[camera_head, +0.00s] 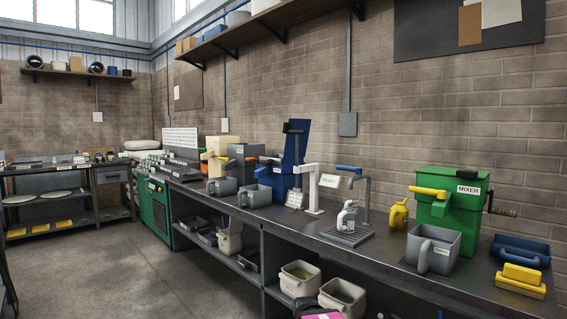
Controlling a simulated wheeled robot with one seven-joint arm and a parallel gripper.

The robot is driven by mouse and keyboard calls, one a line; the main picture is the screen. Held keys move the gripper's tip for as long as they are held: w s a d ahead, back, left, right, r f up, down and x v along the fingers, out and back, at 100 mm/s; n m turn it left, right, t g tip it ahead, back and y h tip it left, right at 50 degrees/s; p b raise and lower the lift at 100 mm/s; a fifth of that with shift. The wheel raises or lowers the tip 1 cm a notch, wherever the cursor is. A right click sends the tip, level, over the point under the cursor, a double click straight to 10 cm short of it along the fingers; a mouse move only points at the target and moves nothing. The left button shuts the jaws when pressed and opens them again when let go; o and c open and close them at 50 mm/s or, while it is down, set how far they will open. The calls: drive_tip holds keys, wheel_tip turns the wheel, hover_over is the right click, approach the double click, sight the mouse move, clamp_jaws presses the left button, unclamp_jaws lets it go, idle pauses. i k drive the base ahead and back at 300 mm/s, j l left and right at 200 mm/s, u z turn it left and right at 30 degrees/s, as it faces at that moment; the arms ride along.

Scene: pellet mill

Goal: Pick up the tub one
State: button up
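Several tub-like containers show. A grey square tub (436,246) with a handle and a small white label stands on the bench in front of the green mixer. Two smaller grey tubs with handles (222,187) (255,196) stand further left on the bench. Pale buckets (299,279) (343,294) stand on the lower shelf, and another (229,240) is further left there. The small labels are too small to read for certain, so I cannot tell which is tub one.
A green mixer (466,190), a yellow jug (398,213), a drain grate with a tap (347,235), a blue tray (521,251) and yellow blocks (521,280) crowd the dark bench (390,282). The floor (140,275) at left is clear.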

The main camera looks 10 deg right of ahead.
sight(221, 186)
drive_tip(key=i+j+z, duration=0.3)
drive_tip(key=i+j, duration=0.65)
drive_tip(key=j, duration=0.05)
